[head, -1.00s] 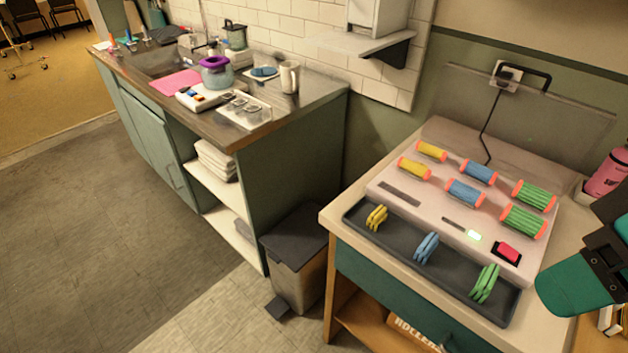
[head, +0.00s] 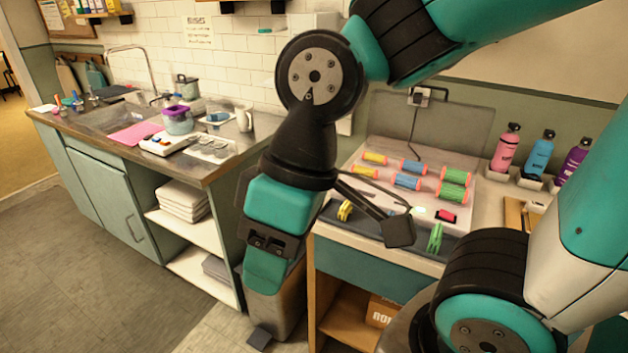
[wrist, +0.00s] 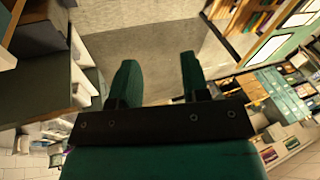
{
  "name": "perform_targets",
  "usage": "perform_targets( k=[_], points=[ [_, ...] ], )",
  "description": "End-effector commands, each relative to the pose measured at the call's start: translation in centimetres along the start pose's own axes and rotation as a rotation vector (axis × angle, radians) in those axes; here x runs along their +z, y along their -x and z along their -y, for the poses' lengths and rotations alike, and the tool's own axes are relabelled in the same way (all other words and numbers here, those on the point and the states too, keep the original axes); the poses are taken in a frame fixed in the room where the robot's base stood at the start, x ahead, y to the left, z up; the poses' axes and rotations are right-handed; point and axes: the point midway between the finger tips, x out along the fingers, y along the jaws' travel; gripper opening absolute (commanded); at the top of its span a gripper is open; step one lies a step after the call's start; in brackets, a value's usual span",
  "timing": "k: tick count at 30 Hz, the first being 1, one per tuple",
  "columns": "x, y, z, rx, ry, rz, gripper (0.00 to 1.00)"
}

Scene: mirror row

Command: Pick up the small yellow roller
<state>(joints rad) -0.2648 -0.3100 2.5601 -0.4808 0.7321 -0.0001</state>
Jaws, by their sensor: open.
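Two small yellow rollers with orange ends lie on the pale panel on the counter in the head view, a rear one (head: 374,158) and a front one (head: 364,172). I cannot tell which one the task means. My gripper (head: 264,275) hangs left of and below the panel, in front of the bin, apart from both rollers. In the wrist view my gripper (wrist: 158,72) is open, its two green fingers spread with nothing between them. No roller shows in the wrist view.
Blue rollers (head: 407,181) and green rollers (head: 453,192) lie right of the yellow ones. Bottles (head: 507,147) stand at the right. The sink counter (head: 215,167) is at left.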

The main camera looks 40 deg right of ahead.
Motion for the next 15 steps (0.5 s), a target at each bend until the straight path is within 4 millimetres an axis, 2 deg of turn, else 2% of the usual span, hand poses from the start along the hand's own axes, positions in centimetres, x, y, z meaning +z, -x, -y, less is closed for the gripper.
perform_targets(
  k=[7, 11, 14, 15],
  points=[
    [0.0, 0.0, 0.0, 0.000, 0.000, 0.000, 0.43],
    [-0.4, -0.3, -0.8, 0.016, 0.002, -0.003, 0.72],
    [-1.4, -1.5, -3.8, 0.082, 0.018, -0.003, 0.95],
    [-1.9, -2.2, -5.7, 0.128, 0.034, 0.001, 1.00]
  ],
)
